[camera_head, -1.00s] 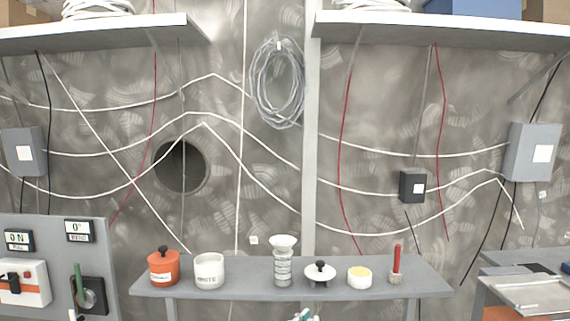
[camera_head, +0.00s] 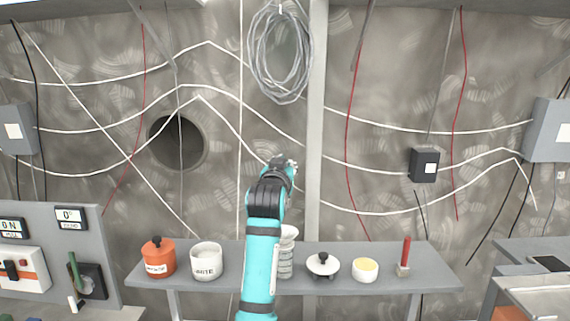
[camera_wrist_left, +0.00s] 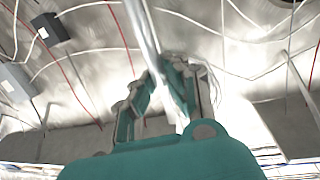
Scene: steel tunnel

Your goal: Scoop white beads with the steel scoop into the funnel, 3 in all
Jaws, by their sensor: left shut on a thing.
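The white pot (camera_head: 206,263), labelled WHITE, stands open on the grey shelf; its beads cannot be made out. The pale funnel (camera_head: 290,233) sits on a ribbed clear cylinder (camera_head: 286,262) and is partly hidden by my teal left arm. My left gripper (camera_head: 282,163) is raised above the funnel, in front of the wall. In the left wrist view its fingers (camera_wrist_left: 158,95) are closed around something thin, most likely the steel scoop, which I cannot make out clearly. My right gripper is not in view.
On the shelf (camera_head: 435,275) stand a lidded orange pot (camera_head: 158,259), a white lid with black knob (camera_head: 323,265), a yellow-topped dish (camera_head: 365,270) and a red-handled tool (camera_head: 405,256). A control panel (camera_head: 60,258) flanks it left, a bench (camera_head: 535,285) right.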

